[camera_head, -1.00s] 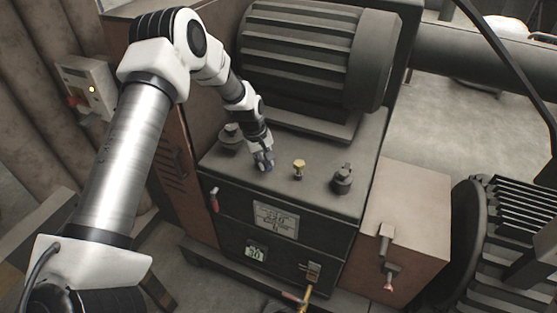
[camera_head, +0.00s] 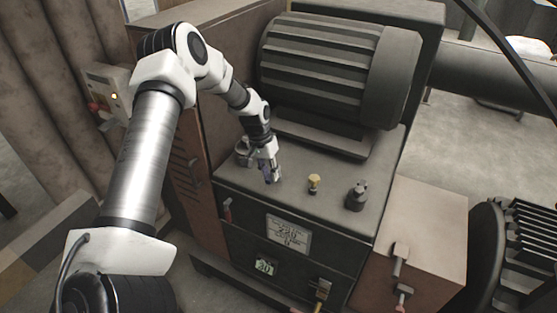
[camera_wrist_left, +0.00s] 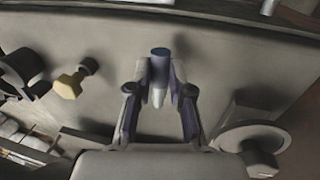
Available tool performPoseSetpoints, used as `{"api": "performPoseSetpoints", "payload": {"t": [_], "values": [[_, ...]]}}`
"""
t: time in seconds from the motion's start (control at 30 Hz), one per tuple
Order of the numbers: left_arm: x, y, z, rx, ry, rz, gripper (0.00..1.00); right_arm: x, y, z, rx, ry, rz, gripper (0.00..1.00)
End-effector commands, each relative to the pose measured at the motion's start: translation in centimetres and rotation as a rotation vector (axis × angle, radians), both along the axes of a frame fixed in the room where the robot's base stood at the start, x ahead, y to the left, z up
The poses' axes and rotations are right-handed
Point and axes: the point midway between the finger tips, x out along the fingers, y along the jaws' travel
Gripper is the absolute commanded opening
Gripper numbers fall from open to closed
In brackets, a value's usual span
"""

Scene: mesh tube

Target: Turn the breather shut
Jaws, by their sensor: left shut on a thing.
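My left gripper (camera_head: 271,175) is low over the dark tank top, left of a small yellow knob (camera_head: 314,182). In the left wrist view my left gripper (camera_wrist_left: 160,82) is shut on a slim blue-topped piece (camera_wrist_left: 159,53), which stands between its fingertips. This piece looks like the breather, but the fingers cover much of it, and I cannot tell how far it is turned. The yellow knob also shows in the left wrist view (camera_wrist_left: 70,85), left of the fingers. My right gripper is not in view.
A ribbed motor (camera_head: 325,65) stands close behind my left gripper. A black cap (camera_head: 357,196) is right of the yellow knob, and a round grey fitting (camera_head: 243,150) is left of the gripper. A data plate (camera_head: 288,234) and a lit display (camera_head: 265,265) are on the front.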

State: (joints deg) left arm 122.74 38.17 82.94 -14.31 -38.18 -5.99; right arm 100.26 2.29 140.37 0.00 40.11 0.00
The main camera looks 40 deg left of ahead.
Motion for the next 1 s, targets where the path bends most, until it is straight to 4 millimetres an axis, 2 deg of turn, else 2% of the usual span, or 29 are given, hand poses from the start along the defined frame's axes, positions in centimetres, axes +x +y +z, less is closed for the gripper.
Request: {"api": "performPoseSetpoints", "payload": {"t": [0.03, 0.13, 0.57, 0.6, 0.63, 1.0], "values": [[-0.62, 0.02, -0.36, -0.006, 0.013, -0.009, 0.00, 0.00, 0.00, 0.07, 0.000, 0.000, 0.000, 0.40], [-0.84, 0.29, -0.40, -0.006, 0.014, -0.021, 0.00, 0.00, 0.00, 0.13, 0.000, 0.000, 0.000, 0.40], [-0.97, 0.44, -0.47, -0.006, 0.014, -0.030, 0.00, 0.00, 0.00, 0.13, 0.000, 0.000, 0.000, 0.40], [-0.95, 0.46, -0.47, -0.005, 0.014, -0.029, 0.34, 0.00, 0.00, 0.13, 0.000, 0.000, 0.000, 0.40], [-0.93, 0.46, -0.46, -0.005, 0.013, -0.028, 0.45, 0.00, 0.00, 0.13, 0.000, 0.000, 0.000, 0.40], [-0.61, 0.67, 0.34, -0.002, 0.004, -0.026, 0.45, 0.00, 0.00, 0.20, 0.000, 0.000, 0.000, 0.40]]}}
